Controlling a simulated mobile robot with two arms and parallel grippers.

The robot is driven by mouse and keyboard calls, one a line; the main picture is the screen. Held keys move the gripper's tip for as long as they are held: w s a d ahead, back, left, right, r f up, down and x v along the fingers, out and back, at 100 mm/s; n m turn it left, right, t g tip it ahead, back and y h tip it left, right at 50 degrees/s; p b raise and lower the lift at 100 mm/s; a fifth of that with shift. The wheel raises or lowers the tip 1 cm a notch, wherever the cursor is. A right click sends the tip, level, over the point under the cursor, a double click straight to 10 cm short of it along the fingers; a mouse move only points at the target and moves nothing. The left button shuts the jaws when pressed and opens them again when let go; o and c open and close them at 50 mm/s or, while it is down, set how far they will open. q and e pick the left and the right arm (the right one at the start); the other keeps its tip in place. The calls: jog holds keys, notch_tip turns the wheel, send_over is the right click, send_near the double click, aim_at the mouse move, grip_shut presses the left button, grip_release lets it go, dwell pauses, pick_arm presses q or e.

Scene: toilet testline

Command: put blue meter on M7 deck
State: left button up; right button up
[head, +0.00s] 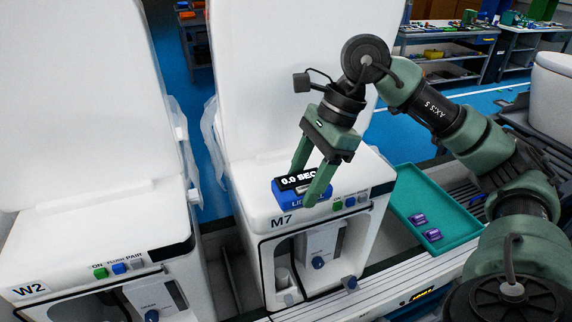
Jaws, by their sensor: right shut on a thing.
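The blue meter (286,196), with a dark display reading "0.0 SEC", is at the front of the M7 deck (252,197), just above the M7 label. My right gripper (308,182) reaches down from above and is shut on the meter. The meter appears to be on or very close to the deck surface; I cannot tell whether it bears on it. One finger hides part of its front. My left gripper is not in view.
The W2 unit (90,240) stands to the left. A teal tray (425,190) with two purple items (432,235) lies right of M7. The white raised panel (270,80) stands behind the deck. Shelves with parts (450,55) are at the back.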

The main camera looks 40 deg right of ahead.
jog(key=w+p, duration=0.1)
jog(key=w, duration=0.2)
jog(key=w+d+f+p, duration=0.1)
jog(key=w+p, duration=0.1)
jog(key=w, duration=0.2)
jog(key=w+d+f+p, duration=0.1)
jog(key=w, duration=0.2)
jog(key=shift+w+d, duration=0.25)
jog(key=shift+w, duration=0.1)
jog(key=shift+s+f+p, duration=0.1)
jog(key=shift+f+p, duration=0.35)
jog(key=shift+f, duration=0.2)
notch_tip(320, 180, down, 3)
jog(key=shift+r+p, duration=0.1)
jog(key=shift+p, duration=0.9)
jog(key=shift+w+f, duration=0.2)
jog(key=shift+f, duration=0.25)
